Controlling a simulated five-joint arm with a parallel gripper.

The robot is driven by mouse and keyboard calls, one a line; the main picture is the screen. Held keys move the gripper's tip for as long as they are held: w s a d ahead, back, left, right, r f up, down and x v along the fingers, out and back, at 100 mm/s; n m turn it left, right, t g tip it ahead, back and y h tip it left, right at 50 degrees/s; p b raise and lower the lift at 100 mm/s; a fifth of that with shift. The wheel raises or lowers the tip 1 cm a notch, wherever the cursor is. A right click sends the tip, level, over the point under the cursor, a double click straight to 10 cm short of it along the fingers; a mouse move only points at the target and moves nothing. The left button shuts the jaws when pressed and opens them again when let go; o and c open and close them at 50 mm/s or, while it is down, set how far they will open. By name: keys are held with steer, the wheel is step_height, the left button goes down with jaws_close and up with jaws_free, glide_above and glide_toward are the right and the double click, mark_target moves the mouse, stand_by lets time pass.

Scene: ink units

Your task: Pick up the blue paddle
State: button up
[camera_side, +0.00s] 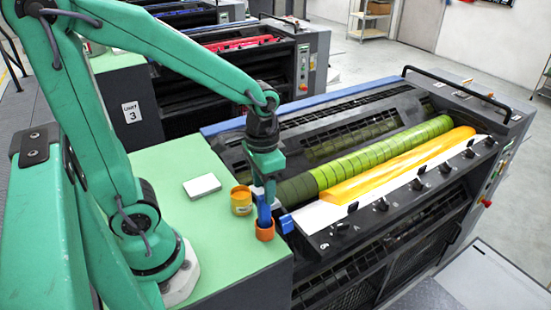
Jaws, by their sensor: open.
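The blue paddle (263,214) stands upright in a small orange cup (265,233) near the front right of the green tabletop. My gripper (267,186) points straight down just above the cup, with its fingers at the paddle's upper end. It is open. One finger shows just to the right of the paddle and hides part of it. I cannot tell whether the fingers touch the paddle. The paddle's lower end is hidden inside the cup.
A yellow ink can (241,202) stands close left of the cup. A white block (202,186) lies farther left on the green top (215,240). A press unit with a green roller (385,155) and yellow ink (410,165) lies right. The front of the green top is clear.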

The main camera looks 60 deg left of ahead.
mark_target(264, 216)
steer(key=shift+f, duration=2)
jaws_close()
steer(key=shift+r, duration=0.15)
